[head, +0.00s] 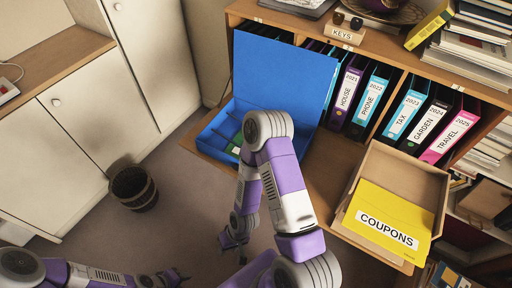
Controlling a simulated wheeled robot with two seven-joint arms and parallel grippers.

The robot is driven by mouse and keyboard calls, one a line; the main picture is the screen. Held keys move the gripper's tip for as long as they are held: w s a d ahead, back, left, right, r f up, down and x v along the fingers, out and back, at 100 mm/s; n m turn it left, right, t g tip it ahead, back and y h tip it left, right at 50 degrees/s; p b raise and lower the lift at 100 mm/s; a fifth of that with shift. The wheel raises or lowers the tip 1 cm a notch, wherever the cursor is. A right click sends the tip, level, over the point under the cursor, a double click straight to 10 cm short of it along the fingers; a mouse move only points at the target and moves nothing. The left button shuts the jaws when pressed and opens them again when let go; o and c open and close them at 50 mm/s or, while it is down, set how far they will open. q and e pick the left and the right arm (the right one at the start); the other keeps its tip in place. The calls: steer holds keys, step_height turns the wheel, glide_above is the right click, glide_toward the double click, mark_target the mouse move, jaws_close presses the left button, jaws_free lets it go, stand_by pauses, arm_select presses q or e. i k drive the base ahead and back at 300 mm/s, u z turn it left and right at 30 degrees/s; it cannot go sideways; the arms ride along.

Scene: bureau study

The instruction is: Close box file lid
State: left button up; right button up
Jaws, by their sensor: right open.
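The blue box file (215,140) lies on the fold-down wooden desk surface, left of the middle. Its blue lid (285,75) stands raised at the back, tilted against the shelf front. Inside the tray part, a little green shows, and my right arm hides its right side. My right gripper (234,246) is open and empty, below the box file in the picture and apart from it, in front of the desk edge. My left gripper (168,279) is low at the bottom edge, far from the box file; its jaw opening is too small to tell.
Upright binders (405,115) fill the shelf behind. An open cardboard box with a yellow COUPONS folder (385,220) lies at the right of the desk. A KEYS block (345,33) stands on top. A dark wastebasket (133,188) stands on the floor at left.

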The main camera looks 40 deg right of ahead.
mark_target(269, 74)
steer(key=z, duration=0.35)
steer(key=k, duration=0.2)
steer(key=u, duration=0.8)
steer(key=i, duration=0.45)
steer(key=z, duration=0.75)
steer(key=k, duration=1.3)
steer(key=u, duration=0.95)
steer(key=i, duration=1.05)
steer(key=z, duration=1.15)
steer(key=i, duration=0.8)
steer(key=z, duration=0.75)
